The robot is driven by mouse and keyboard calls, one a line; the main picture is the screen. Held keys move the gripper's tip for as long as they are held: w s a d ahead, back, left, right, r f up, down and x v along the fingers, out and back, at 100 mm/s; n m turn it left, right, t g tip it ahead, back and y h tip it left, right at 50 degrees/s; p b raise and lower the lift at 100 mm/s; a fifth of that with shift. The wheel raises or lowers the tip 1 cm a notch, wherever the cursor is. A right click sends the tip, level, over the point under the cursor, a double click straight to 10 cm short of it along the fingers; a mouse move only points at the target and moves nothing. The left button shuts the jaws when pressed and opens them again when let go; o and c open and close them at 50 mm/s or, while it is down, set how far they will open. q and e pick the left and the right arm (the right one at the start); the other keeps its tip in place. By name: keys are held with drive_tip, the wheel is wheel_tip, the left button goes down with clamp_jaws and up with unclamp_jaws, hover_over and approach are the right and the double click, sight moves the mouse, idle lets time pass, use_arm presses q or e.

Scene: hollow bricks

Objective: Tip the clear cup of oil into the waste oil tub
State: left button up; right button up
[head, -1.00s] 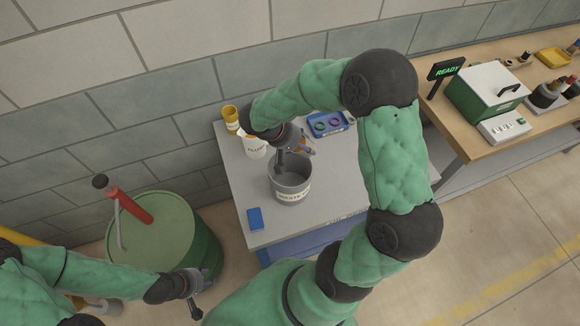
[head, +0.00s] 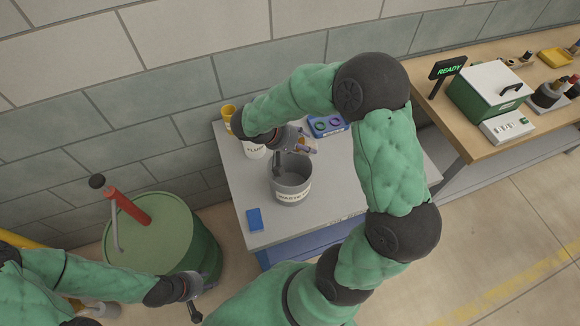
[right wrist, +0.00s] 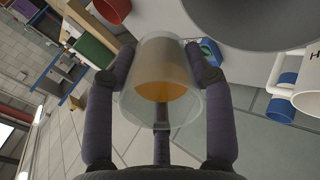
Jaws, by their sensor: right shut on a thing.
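My right gripper (right wrist: 160,95) is shut on the clear cup (right wrist: 165,62), which holds amber oil (right wrist: 158,91), in the right wrist view. In the head view the right gripper (head: 279,168) is at the back left rim of the grey waste oil tub (head: 291,192); I cannot make out the cup clearly there. The tub stands on the grey table, and its rim also shows at the top right of the right wrist view (right wrist: 255,38). I cannot tell how far the cup is tilted. My left gripper (head: 194,311) hangs by the green drum, its fingers too small to read.
A white tub marked FLUSH (head: 254,150) and a yellow cup (head: 228,113) stand behind the waste tub. A blue tray with rings (head: 327,125) is at the back, and a blue block (head: 255,219) lies front left. A green drum (head: 160,245) stands left of the table.

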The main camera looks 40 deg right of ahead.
idle(0.4)
drive_tip(key=shift+f+h+b, duration=0.2)
drive_tip(key=shift+h+b, duration=0.1)
drive_tip(key=shift+b, duration=0.3)
drive_tip(key=shift+r+h+b, duration=0.1)
drive_tip(key=shift+h+b, duration=0.2)
drive_tip(key=shift+r, duration=0.1)
drive_tip(key=shift+f+h+b, duration=0.25)
drive_tip(key=shift+h+b, duration=0.25)
drive_tip(key=shift+b, duration=0.45)
drive_tip(key=shift+r, duration=0.1)
